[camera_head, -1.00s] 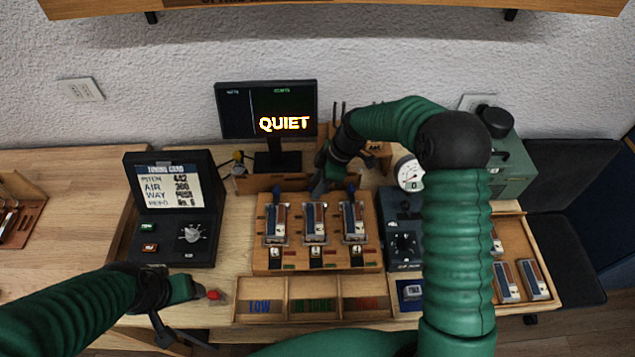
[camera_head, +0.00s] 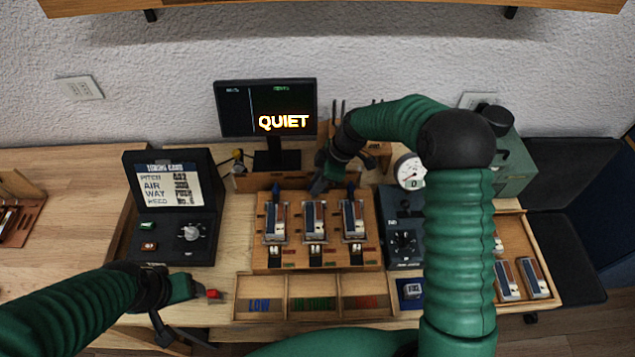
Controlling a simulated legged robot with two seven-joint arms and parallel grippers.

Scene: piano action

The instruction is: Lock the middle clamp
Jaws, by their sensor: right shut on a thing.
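The wooden clamp block (camera_head: 262,262) stands mid-table with three clamps in a row, each over a striped reed piece. The left clamp (camera_head: 276,190) and right clamp (camera_head: 351,192) show blue lever tips standing up at the back. The middle clamp (camera_head: 315,236) sits between them; its lever is hidden behind my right gripper. My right gripper (camera_head: 319,187) reaches down from behind and is shut at the middle clamp's lever. My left gripper (camera_head: 205,293) is at the table's front left, by a small red piece; its jaws are too unclear to read.
A monitor (camera_head: 240,125) reading QUIET stands behind the block. A tuning-card console (camera_head: 135,225) is on the left, a gauge (camera_head: 410,172) and dark dial box (camera_head: 404,225) on the right. Sorting trays (camera_head: 262,318) lie in front. A tray of reeds (camera_head: 545,295) is far right.

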